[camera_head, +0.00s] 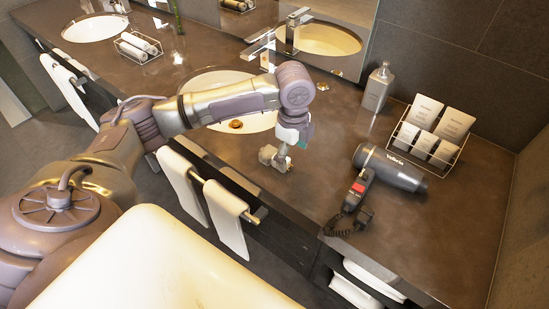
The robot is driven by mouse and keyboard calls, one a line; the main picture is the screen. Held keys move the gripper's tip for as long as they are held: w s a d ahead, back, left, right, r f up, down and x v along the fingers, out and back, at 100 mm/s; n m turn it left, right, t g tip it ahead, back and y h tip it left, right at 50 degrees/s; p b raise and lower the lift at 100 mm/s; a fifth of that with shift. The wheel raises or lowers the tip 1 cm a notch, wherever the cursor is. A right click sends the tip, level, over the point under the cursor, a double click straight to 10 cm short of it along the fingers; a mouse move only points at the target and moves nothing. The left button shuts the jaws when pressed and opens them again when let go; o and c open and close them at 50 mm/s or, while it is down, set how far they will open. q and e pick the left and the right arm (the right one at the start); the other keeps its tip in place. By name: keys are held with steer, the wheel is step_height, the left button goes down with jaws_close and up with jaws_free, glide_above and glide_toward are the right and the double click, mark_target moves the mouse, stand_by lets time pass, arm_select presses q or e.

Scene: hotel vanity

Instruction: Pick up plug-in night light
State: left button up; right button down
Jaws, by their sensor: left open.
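A small pale beige and grey thing, which looks like the plug-in night light (267,154), is on the dark counter near its front edge, just right of the sink basin. My left arm reaches in from the left over the basin and bends down at the wrist. My left gripper (285,148) points down right at the night light, close beside or over it, and is open. The fingers partly cover the light, and I cannot tell whether they touch it. My right gripper is not in view.
A hair dryer (398,170) with a coiled cord lies to the right. Behind it stand a wire rack of packets (452,161) and a soap bottle (378,87). A faucet (283,38) is behind the basin. White towels (226,215) hang along the counter front.

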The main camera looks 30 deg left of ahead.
arm_select(q)
steer(key=w+a+r, duration=0.2)
steer(key=a+r, duration=0.4)
steer(key=a, duration=0.1)
steer(key=p, duration=0.1)
glide_above(274, 154)
step_height(274, 154, down, 8)
steer(key=shift+f+p, duration=0.45)
steer(key=shift+f, duration=0.1)
step_height(274, 154, down, 4)
steer(key=shift+a+f+p, duration=0.1)
steer(key=shift+f+p, duration=0.15)
steer(key=shift+p, duration=0.35)
steer(key=shift+c, duration=0.3)
steer(key=c, duration=1.2)
steer(key=shift+c, duration=0.2)
